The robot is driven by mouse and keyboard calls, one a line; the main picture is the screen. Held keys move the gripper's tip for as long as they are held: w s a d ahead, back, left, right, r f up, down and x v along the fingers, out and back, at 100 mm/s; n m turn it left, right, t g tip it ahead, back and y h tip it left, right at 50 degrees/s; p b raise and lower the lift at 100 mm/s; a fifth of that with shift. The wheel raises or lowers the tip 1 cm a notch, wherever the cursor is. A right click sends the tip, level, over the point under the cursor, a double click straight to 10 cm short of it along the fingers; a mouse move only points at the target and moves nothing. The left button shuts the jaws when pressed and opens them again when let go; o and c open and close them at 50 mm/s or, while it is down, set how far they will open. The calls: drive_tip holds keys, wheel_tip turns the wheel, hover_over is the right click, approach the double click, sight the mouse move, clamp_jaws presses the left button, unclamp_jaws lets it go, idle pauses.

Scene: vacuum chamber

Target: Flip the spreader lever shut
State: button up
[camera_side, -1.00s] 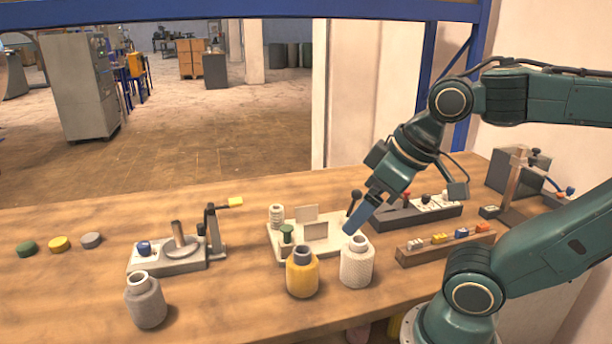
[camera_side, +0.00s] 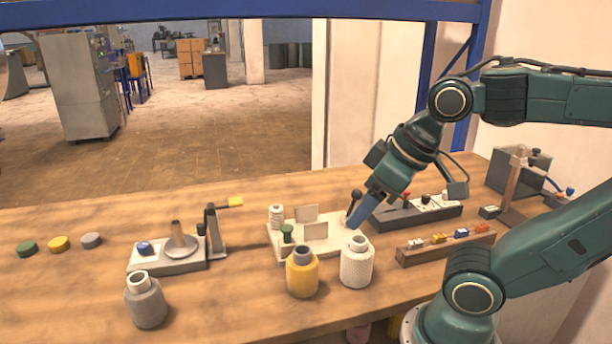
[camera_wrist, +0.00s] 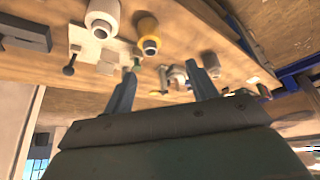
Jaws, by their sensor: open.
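A lever with a black ball knob (camera_side: 356,194) stands raised at the right end of a cream base plate (camera_side: 278,243), tilted slightly; its foot is partly hidden by my gripper. It also seems to show in the wrist view (camera_wrist: 69,70), left of my fingers. The plate also carries a ribbed white spool (camera_side: 276,216), a green knob (camera_side: 287,233) and upright cream panels (camera_side: 316,231). I cannot tell from a label which lever is the spreader lever. My gripper (camera_side: 356,222) points down-left just beside the black-knobbed lever; its fingers (camera_wrist: 162,88) are apart with nothing between them.
A yellow jar (camera_side: 302,275) and white jar (camera_side: 357,265) stand before the plate. A dark block (camera_side: 420,214) and a wooden rack (camera_side: 443,250) lie right. A fixture with a yellow-tipped arm (camera_side: 235,202) and a grey jar (camera_side: 146,303) stand left.

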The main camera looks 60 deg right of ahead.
drive_tip(key=shift+w+d+r+n, duration=0.1)
drive_tip(key=shift+w+d+n, duration=0.15)
drive_tip(key=shift+n, duration=0.25)
drive_tip(key=c, duration=1.1)
drive_tip(key=shift+w+d, duration=0.15)
clamp_jaws()
drive_tip(key=w+d+f+n+g, duration=0.2)
drive_tip(key=w+d+n, duration=0.1)
drive_tip(key=d+n, duration=0.8)
drive_tip(key=w+d+f+n+g, duration=0.2)
drive_tip(key=w+d+n+g, duration=0.1)
drive_tip(key=d+n, duration=0.7)
drive_tip(key=shift+d+f+n+g+y, duration=0.3)
drive_tip(key=shift+d+n+y, duration=0.1)
drive_tip(key=shift+n, duration=1.2)
